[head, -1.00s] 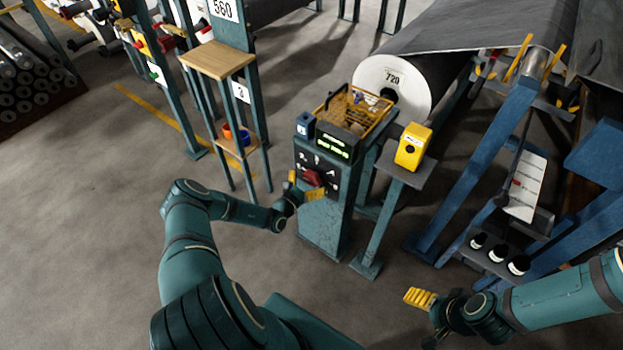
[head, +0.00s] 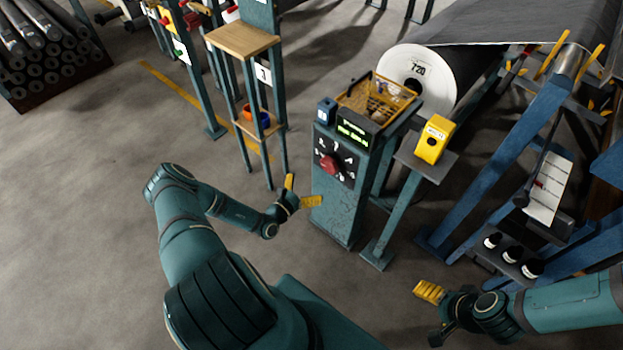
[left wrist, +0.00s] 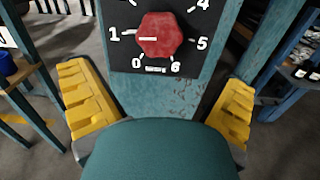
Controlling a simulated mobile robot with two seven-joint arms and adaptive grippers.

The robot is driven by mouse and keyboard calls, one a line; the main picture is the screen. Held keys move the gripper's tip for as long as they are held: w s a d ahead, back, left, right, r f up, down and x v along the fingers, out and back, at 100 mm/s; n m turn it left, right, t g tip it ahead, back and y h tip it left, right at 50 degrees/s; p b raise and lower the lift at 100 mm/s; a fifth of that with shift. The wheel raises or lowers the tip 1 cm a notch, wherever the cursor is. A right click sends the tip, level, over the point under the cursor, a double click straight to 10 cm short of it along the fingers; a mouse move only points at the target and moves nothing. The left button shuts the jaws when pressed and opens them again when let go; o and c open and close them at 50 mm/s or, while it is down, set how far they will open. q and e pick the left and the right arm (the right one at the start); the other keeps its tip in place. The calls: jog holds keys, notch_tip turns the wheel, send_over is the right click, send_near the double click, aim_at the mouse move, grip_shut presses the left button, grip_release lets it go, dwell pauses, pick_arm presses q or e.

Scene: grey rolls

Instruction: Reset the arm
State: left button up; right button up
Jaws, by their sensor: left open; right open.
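My left gripper (head: 301,192) is open and empty, in front of and to the left of the control post (head: 338,205) in the head view. Its yellow fingers frame the left wrist view. The red knob (head: 328,165) on the post's black dial panel is apart from the fingers; in the left wrist view the knob (left wrist: 161,37) stands above the gap between them, its white mark pointing left toward the 1. My right gripper (head: 432,314) is at the lower right of the head view, open and empty over the floor.
A yellow box (head: 434,139) stands on a side stand. A wooden-topped stand (head: 243,41) is to the left, a large roll (head: 414,66) behind. Floor at left is clear.

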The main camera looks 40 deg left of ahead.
pick_arm(q)
jog(key=s+d+r+m+g+h, duration=0.2)
jog(key=d+m+g+h, duration=0.45)
jog(key=d, duration=0.55)
jog(key=s+d+r+m+g+h, duration=0.25)
jog(key=d+m+g+h, duration=0.35)
jog(key=d, duration=0.6)
jog(key=s+d+r+m+g+y, duration=0.1)
jog(key=s+d+m+g+y, duration=0.1)
jog(key=s+m+g+y, duration=0.3)
jog(key=s+d+r+m+g+y, duration=0.1)
jog(key=s+d+m+g, duration=0.1)
jog(key=s+m, duration=0.5)
notch_tip(320, 180, up, 6)
jog(key=w+m+t+y, duration=0.1)
jog(key=m+t+y, duration=0.2)
jog(key=m, duration=0.5)
jog(key=shift+w+d+r+y, duration=0.25)
jog(key=shift+w+d+y, duration=0.1)
jog(key=shift+m, duration=0.25)
pick_arm(e)
jog(key=shift+c, duration=0.3)
